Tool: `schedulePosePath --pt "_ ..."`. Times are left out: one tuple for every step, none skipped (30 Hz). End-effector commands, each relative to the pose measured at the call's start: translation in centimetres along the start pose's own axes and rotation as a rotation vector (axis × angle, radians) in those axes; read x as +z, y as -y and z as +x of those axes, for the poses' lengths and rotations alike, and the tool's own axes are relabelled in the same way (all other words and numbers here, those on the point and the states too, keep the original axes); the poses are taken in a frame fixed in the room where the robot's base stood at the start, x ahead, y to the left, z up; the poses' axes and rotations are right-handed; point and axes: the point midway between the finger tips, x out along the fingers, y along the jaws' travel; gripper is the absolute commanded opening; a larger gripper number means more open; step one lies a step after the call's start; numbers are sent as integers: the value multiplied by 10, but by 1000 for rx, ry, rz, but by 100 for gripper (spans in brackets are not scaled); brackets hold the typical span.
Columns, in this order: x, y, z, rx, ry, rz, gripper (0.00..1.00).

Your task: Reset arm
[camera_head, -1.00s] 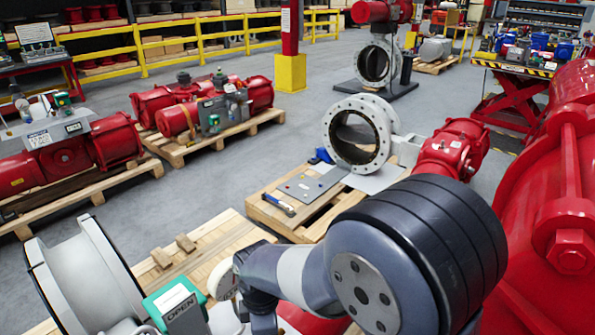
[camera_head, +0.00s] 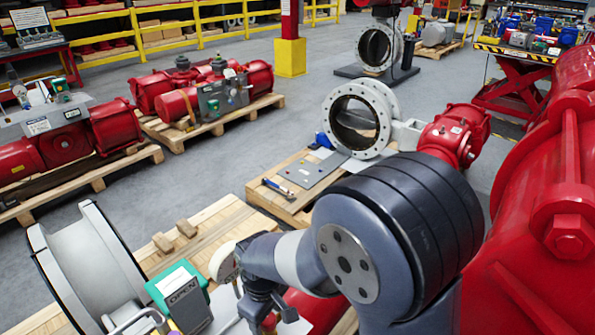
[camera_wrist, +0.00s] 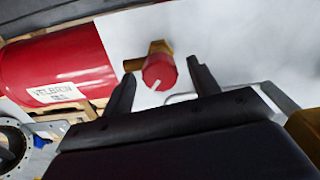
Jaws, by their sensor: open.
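My gripper (camera_wrist: 162,88) is open in the wrist view, with its two dark fingers apart. A red round knob (camera_wrist: 160,72) with a white line on its face shows ahead of the gap between the fingertips. The knob sits by a brass fitting (camera_wrist: 134,64) in front of a pale grey surface, and nothing appears gripped. In the head view my gripper (camera_head: 268,308) is low in the picture, just right of a grey-green box marked OPEN (camera_head: 180,292). My arm's dark joint covers much of the area behind it, and the knob cannot be made out there.
A red cylinder (camera_wrist: 55,72) with a white label lies left of the knob. A large white flanged ring (camera_head: 85,270) stands left of the box. Red actuators on pallets (camera_head: 215,128) are farther back. Large red housings (camera_head: 545,220) crowd the right. Grey floor (camera_head: 240,165) is open between pallets.

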Motion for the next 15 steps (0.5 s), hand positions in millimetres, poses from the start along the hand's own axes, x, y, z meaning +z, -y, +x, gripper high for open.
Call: schedulePosePath --pt "0 0 0 0 0 37 57" --pt "0 0 0 0 0 62 57" --pt "0 0 0 0 0 94 57" --pt "0 0 0 0 0 118 57" --pt "0 0 0 0 0 141 57" --pt "0 0 0 0 0 173 57" --pt "0 0 0 0 0 197 57" --pt "0 0 0 0 0 222 57" --pt "0 0 0 0 0 254 57" --pt "0 0 0 0 0 278 57" --pt "0 0 0 0 0 302 57" --pt "-1 0 -9 1 -5 308 57" --pt "-1 0 -16 1 -7 306 57" --pt "-1 0 -22 1 -7 306 57" --pt "-1 0 -30 1 -6 305 57"
